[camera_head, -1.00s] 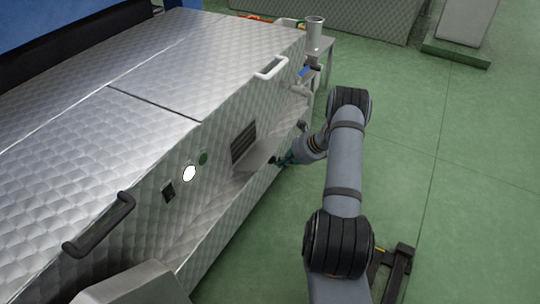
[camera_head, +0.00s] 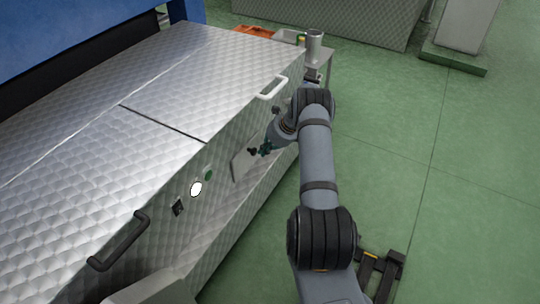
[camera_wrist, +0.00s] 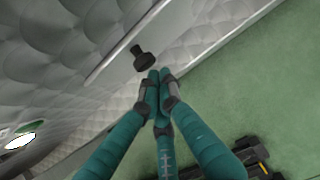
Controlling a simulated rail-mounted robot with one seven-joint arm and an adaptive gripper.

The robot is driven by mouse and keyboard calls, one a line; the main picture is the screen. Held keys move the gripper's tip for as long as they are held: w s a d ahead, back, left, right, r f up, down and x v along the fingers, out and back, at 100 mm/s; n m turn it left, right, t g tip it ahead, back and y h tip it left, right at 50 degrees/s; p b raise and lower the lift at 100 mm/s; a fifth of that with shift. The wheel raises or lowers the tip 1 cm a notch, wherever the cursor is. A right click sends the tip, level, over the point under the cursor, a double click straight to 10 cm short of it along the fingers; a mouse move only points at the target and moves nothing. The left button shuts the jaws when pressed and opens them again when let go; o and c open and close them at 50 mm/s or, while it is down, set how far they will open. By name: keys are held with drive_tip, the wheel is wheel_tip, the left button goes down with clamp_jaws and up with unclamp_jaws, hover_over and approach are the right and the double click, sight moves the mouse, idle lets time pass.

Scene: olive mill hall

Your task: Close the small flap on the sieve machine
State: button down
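The sieve machine (camera_head: 165,155) is a large quilted-metal box at the left. A black knob (camera_wrist: 143,58) sticks out from the flap in the wrist view. My gripper (camera_wrist: 160,75) has its teal fingers together with nothing visible between them. The fingertips are at the flap, just beside the knob; contact is not clear. In the head view my gripper (camera_head: 265,150) is in front of the flap.
A green button (camera_head: 209,175) and a white round light (camera_head: 196,189) are left of the flap. A small table with a metal cup (camera_head: 314,45) stands behind. Green floor is clear at right.

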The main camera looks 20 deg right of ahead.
drive_tip(key=shift+w+a+r, duration=0.45)
drive_tip(key=shift+w+a, duration=0.1)
drive_tip(key=shift+w, duration=0.1)
drive_tip(key=shift+w+a+r, duration=0.4)
drive_tip(key=shift+w+a, duration=0.1)
drive_tip(key=shift+w, duration=0.1)
drive_tip(key=s+d+p, duration=0.2)
drive_tip(key=s+d, duration=0.2)
wheel_tip(320, 180, up, 8)
drive_tip(key=w+a+p, duration=0.2)
drive_tip(key=shift+a+r, duration=0.15)
drive_tip(key=shift+a, duration=0.05)
drive_tip(key=shift+w, duration=0.1)
